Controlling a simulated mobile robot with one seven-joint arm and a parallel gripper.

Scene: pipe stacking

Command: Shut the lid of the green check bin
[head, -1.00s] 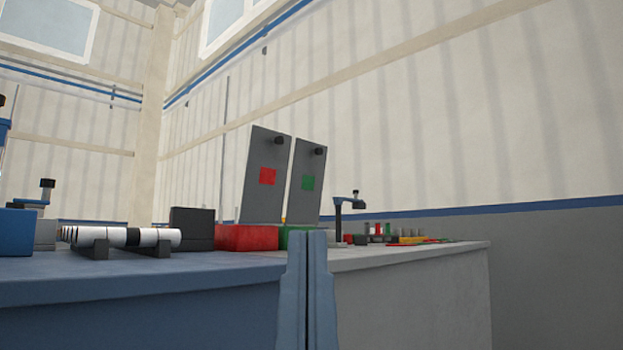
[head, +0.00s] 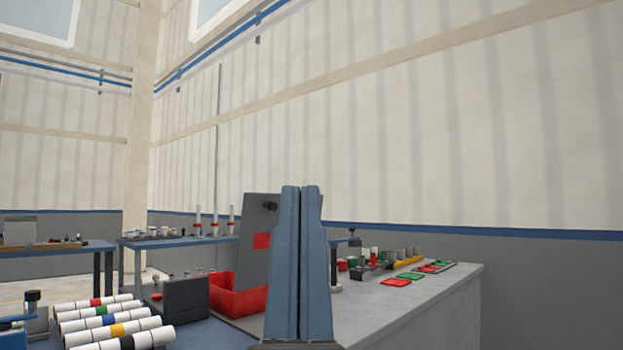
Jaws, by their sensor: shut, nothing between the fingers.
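My gripper (head: 301,192) stands upright in the middle of the head view. Its two blue fingers are pressed together, with nothing between them. The green check bin and its lid do not show; my gripper covers the spot just right of the red bin. I cannot tell how that lid stands now. My gripper looks nearer to me than the bins, but the gap cannot be judged.
The open red bin (head: 224,303) stands left of my gripper, its grey lid (head: 257,225) raised. A dark box (head: 182,300) and striped pipes (head: 118,331) lie farther left. Small parts and trays (head: 397,282) occupy the right bench (head: 430,305); its front is bare.

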